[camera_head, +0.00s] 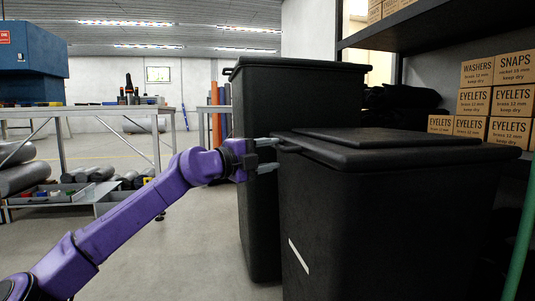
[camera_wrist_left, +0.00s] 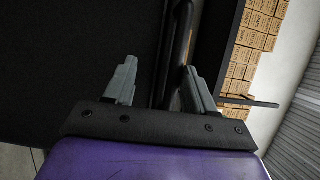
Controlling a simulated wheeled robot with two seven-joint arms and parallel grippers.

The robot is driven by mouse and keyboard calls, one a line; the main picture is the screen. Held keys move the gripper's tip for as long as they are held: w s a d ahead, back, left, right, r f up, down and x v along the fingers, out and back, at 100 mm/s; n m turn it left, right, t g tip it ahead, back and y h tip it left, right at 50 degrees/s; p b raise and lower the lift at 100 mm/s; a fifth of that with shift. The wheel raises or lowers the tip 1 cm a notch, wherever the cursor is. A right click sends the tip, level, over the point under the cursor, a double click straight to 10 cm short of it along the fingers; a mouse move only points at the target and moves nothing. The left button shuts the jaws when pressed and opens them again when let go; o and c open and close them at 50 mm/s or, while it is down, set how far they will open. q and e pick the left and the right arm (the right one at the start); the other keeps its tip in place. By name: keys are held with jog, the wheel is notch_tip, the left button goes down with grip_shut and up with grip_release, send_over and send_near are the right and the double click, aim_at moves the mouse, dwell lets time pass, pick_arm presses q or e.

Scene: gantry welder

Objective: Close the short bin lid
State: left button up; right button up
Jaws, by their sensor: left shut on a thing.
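The short bin (camera_head: 390,230) is a black box at the right of the head view, with a white stripe on its front. Its black lid (camera_head: 400,157) lies over the top, nearly level, with a raised flat panel. Whether it sits fully down on the rim is hard to tell. My left gripper (camera_head: 276,155) is at the lid's left edge, one finger above and one below, shut on it. In the left wrist view, the gripper (camera_wrist_left: 160,85) has its two grey fingers on either side of a dark edge. My right gripper is not in view.
A taller black bin (camera_head: 300,90) with its lid down stands right behind the short bin. A dark shelf (camera_head: 440,30) with cardboard boxes (camera_head: 495,100) is at the right. A metal workbench (camera_head: 90,110) stands at the left. The floor (camera_head: 190,240) left of the bins is clear.

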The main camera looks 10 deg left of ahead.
pick_arm(q)
jog(key=shift+w+f, duration=0.15)
jog(key=shift+f, duration=0.3)
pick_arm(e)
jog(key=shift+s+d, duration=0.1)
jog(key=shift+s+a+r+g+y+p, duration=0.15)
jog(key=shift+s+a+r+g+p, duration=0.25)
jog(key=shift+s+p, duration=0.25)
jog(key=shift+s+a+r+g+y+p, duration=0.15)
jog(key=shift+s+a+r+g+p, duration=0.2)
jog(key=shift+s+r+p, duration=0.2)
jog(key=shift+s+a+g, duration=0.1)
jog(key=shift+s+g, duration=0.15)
pick_arm(q)
jog(key=v, duration=1)
jog(key=shift+s+r, duration=0.35)
jog(key=shift+r, duration=0.05)
jog(key=shift+a, duration=0.15)
